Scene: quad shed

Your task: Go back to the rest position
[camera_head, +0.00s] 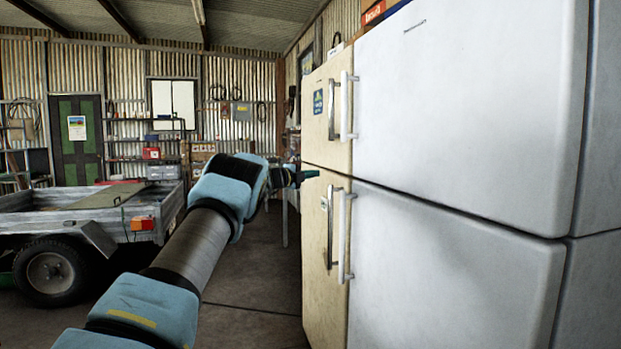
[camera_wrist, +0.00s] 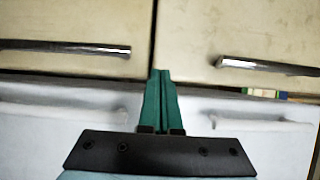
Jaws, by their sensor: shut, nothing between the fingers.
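My gripper (camera_head: 309,174) reaches forward in the head view, its tip in front of the cream fridge (camera_head: 315,240), near the gap between its upper and lower doors. In the wrist view my gripper (camera_wrist: 160,74) shows as two green fingers pressed together, with nothing between them. The cream doors (camera_wrist: 205,28) lie beyond the fingertips, with a metal handle (camera_wrist: 65,47) to the left and another handle (camera_wrist: 268,65) to the right. I cannot tell whether the fingertips touch the fridge.
A large white fridge (camera_head: 455,110) stands close on the right, with white handles (camera_head: 345,105). A grey trailer (camera_head: 75,222) with a black wheel stands on the left. Shelves and a green door (camera_head: 78,140) are at the back. Floor between trailer and fridges (camera_head: 255,270) is clear.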

